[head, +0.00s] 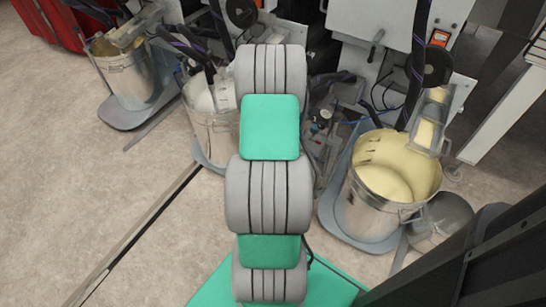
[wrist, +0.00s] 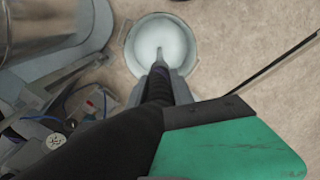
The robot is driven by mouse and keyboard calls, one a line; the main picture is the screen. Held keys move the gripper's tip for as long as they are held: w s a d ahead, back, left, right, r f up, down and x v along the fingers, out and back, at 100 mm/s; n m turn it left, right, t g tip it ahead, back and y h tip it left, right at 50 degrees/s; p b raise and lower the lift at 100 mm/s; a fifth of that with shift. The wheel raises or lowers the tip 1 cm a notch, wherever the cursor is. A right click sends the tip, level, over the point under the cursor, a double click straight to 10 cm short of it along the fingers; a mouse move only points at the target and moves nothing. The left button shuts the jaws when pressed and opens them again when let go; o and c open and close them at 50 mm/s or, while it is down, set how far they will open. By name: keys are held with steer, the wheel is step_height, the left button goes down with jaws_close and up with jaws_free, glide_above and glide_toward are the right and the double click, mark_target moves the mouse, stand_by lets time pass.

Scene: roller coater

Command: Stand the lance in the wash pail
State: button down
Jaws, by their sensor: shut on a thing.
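My gripper (wrist: 167,92) points down in the wrist view and is shut on the lance. The lance (wrist: 159,60) shows as a slim grey end reaching past my fingers; the rest is hidden by the gripper and dark parts. Its visible end overlaps the opening of a round pail with a pale, whitish inside (wrist: 180,36), apparently the wash pail. I cannot tell how high the tip is or whether it is below the rim. In the head view my arm covers the gripper and lance.
A cream-filled metal pail (head: 390,181) stands at right on a grey base, another (head: 127,72) at far left. A whitish pail (head: 207,128) is partly behind my arm. Machine hoses and cabinets line the back. Open floor (head: 100,180) lies at left.

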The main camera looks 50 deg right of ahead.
steer(key=shift+f+b, duration=0.35)
steer(key=shift+f, duration=0.3)
steer(key=c, duration=1)
jaws_free()
steer(key=shift+r, duration=0.1)
step_height(320, 180, up, 8)
steer(key=shift+f+p, duration=0.15)
steer(key=shift+p, duration=1.1)
